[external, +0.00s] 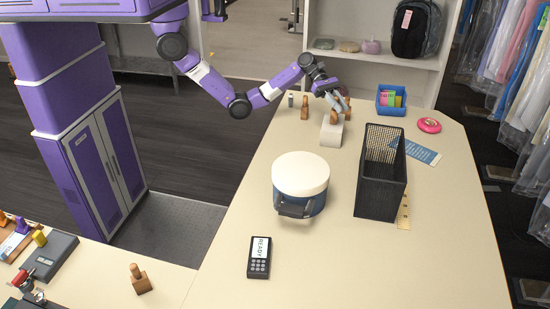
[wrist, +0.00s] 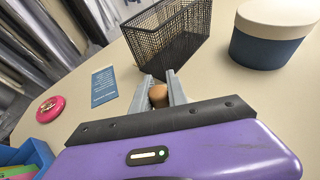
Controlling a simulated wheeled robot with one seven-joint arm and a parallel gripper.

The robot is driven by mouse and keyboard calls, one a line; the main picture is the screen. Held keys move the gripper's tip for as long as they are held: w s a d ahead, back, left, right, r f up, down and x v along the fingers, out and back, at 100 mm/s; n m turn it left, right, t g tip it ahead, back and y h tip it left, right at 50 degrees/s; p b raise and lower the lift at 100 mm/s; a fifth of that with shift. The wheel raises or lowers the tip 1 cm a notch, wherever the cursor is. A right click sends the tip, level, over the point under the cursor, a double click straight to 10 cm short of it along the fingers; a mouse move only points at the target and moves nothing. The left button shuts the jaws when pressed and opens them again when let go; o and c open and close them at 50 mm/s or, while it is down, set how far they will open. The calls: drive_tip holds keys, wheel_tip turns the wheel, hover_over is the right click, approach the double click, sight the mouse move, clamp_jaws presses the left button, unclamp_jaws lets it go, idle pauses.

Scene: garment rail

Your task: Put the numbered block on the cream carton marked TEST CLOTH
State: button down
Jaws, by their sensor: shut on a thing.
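My gripper (external: 338,103) is at the far end of the counter, with its jaws closed around a brown wooden piece. In the wrist view the rounded brown top of this piece (wrist: 158,95) shows between the two grey fingers. In the external view, brown wood (external: 335,117) shows just below the fingers, directly above or behind a small cream carton (external: 331,134). I cannot tell whether the wood touches the carton. No number on the block and no lettering on the carton can be read. The carton does not show in the wrist view.
Another wooden-handled block (external: 304,107) stands left of my gripper. A blue bin (external: 391,107), a pink disc (external: 429,125), a black mesh basket (external: 381,178) and a round cream-lidded tub (external: 301,175) stand on the counter. A card reader (external: 259,258) lies nearer; the front right is clear.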

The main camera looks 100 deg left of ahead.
drive_tip(key=c, duration=1.3)
unclamp_jaws()
drive_tip(key=shift+f, duration=0.1)
drive_tip(key=shift+s+a+r, duration=0.1)
drive_tip(key=shift+a+r, duration=0.1)
drive_tip(key=shift+r, duration=0.05)
drive_tip(key=v, duration=1.1)
drive_tip(key=shift+s, duration=0.2)
drive_tip(key=shift+a+r, duration=0.1)
drive_tip(key=shift+a, duration=0.05)
